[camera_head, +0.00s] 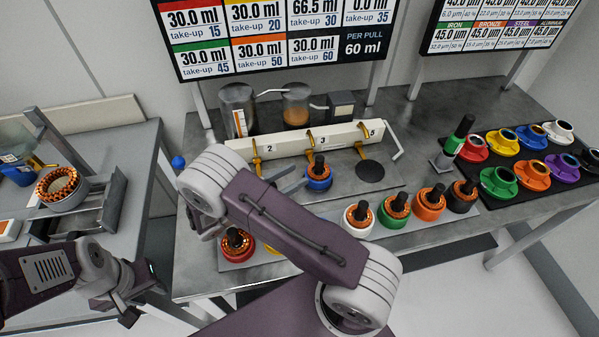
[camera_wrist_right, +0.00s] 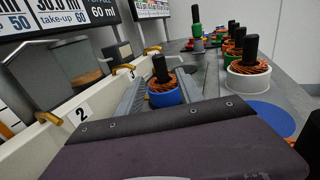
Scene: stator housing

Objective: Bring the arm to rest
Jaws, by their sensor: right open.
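My right gripper (camera_head: 290,180) reaches over the bench from my arm in the middle of the head view. Its grey fingers point at a blue housing (camera_head: 319,180) with a copper winding and a black post, which stands under spout 3. In the right wrist view the open fingers lie to either side of the blue housing (camera_wrist_right: 164,97), with visible space between them; contact cannot be made out. My left gripper (camera_head: 138,296) hangs at the lower left of the head view, in front of the bench, dark and small, and its jaw opening is unclear.
A white spout bar (camera_head: 300,142) runs behind the blue housing. White (camera_head: 358,218), green (camera_head: 394,211), orange (camera_head: 429,205) and black (camera_head: 463,197) housings stand to the right; a red one (camera_head: 237,245) stands beneath my arm. A black mat (camera_head: 530,203) holds coloured parts.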

